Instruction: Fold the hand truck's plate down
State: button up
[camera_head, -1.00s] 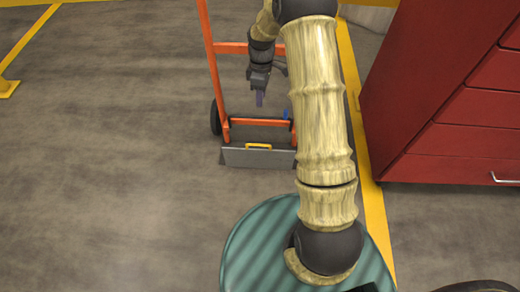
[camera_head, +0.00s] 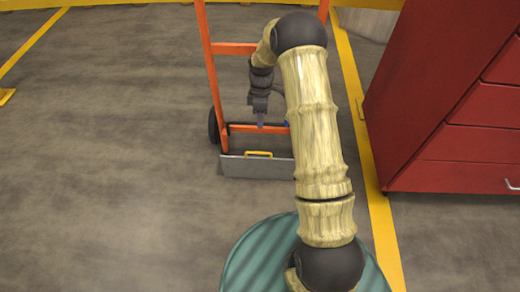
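The orange hand truck (camera_head: 211,70) stands upright ahead of me, its right side partly hidden by my arm. Its grey plate (camera_head: 240,167) is at the foot of the frame and looks folded up, its face toward me. A yellow handle (camera_head: 259,154) sits at the plate's top edge. My gripper (camera_head: 261,122) points down in front of the frame, just above the lower orange crossbar and a little above the handle, apart from the handle. Its fingers are small and seen edge-on, so I cannot tell whether they are open or shut.
A red drawer cabinet (camera_head: 430,110) stands on the right, beyond a yellow floor line (camera_head: 365,150). A black wheel (camera_head: 213,126) shows at the truck's left. The grey floor (camera_head: 110,180) to the left and in front of the plate is clear.

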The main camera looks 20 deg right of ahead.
jog(key=s+f+b, duration=0.1)
jog(key=f+b, duration=0.1)
jog(key=f, duration=0.2)
jog(key=s+f+b, duration=0.1)
jog(key=f+b, duration=0.2)
jog(key=f, duration=0.2)
jog(key=a+f+b, duration=0.1)
jog(key=f+b, duration=0.1)
jog(key=f, duration=0.3)
jog(key=shift+s+f, duration=0.25)
jog(key=shift+s, duration=0.15)
grip_shut()
